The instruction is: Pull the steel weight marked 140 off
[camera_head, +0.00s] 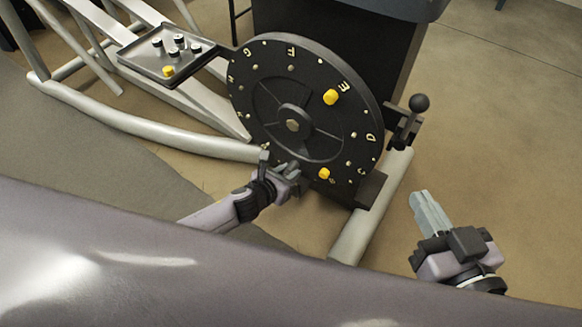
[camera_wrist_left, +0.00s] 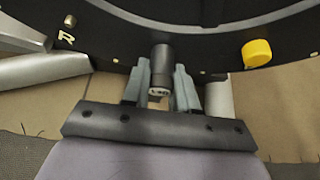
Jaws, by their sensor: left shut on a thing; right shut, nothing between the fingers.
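The black wheel (camera_head: 290,68) with yellow letters around its rim stands upright in front of me. My left gripper (camera_head: 285,168) is at the wheel's lower edge. In the left wrist view it is shut on a dark cylindrical weight (camera_wrist_left: 162,58), which stands out from the wheel's face between the fingers. I cannot read a 140 on it, and in the head view the gripper mostly hides it. My right gripper (camera_head: 430,213) is shut and empty, low at the right, away from the wheel.
Yellow weights (camera_head: 331,97) (camera_head: 324,173) sit on the wheel; the lower one also shows in the left wrist view (camera_wrist_left: 257,53). A tray (camera_head: 136,62) at upper left holds several steel weights (camera_head: 179,39) and a yellow one (camera_head: 168,71). A black-knobbed lever (camera_head: 419,103) stands right of the wheel.

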